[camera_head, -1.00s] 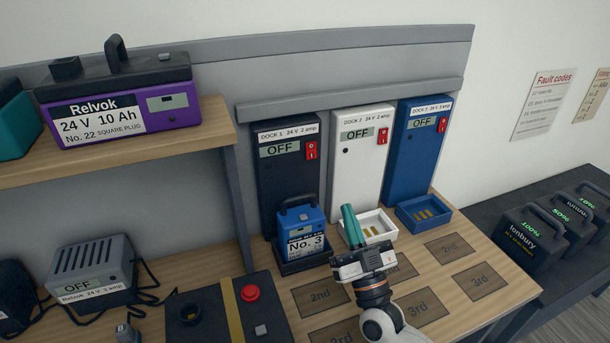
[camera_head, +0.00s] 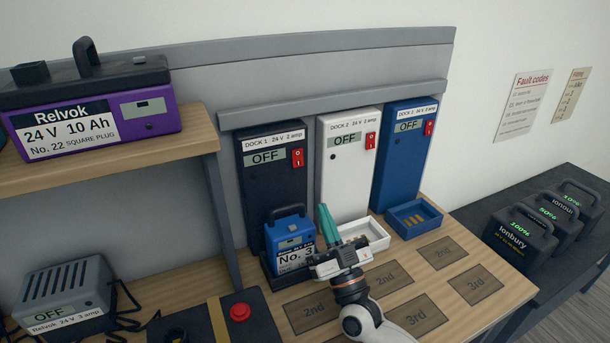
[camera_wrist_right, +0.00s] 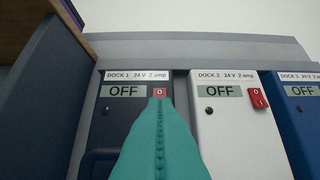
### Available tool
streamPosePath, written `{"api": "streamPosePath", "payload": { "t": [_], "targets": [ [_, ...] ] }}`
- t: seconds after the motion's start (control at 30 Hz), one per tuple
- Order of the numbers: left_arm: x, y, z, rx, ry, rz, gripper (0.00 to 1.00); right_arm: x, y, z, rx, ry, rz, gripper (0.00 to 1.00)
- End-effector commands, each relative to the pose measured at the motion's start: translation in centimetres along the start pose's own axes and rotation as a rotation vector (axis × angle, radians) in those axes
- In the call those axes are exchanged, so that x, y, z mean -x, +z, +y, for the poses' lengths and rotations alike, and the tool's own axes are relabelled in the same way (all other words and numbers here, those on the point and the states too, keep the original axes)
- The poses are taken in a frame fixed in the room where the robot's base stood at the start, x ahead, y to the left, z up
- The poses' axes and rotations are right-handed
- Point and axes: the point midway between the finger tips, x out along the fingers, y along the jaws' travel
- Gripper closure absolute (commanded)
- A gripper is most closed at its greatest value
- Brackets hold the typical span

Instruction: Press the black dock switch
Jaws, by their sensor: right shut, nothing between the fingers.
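The black dock (camera_head: 255,190), labelled DOCK 1, stands at the left of three docks. Its display reads OFF, and its red rocker switch (camera_head: 297,158) is at the upper right of its face. The switch also shows in the right wrist view (camera_wrist_right: 160,91), just beyond my fingertips, which cover its lower edge. A blue battery (camera_head: 288,238) marked No. 3 sits in the black dock's tray. My right gripper (camera_head: 323,208) is shut and empty, its teal fingers pointing up beside the battery, lower than the switch. I cannot tell the gap to the dock. My left gripper is out of view.
A white dock (camera_head: 340,185) and a blue dock (camera_head: 405,160) stand to the right, both reading OFF, with empty trays. A wooden shelf (camera_head: 105,175) with a purple battery (camera_head: 150,125) is at left. A red button (camera_head: 240,312) is on the bench in front.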

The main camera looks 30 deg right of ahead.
Motion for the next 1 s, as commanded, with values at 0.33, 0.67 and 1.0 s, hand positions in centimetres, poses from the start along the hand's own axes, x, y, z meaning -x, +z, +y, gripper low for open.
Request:
{"api": "streamPosePath", "payload": {
  "t": [0.33, 0.67, 1.0],
  "targets": [
    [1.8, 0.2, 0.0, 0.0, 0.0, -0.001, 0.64, -7.5, -0.3, 0.0, 0.002, 0.003, -0.001, 1.0],
    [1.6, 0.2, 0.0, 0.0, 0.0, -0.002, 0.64, -9.5, -2.7, 0.0, 0.002, 0.001, 0.0, 1.0],
    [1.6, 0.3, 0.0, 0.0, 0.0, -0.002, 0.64, -9.6, -2.8, 0.0, 0.001, 0.001, 0.0, 1.0]
  ]
}}
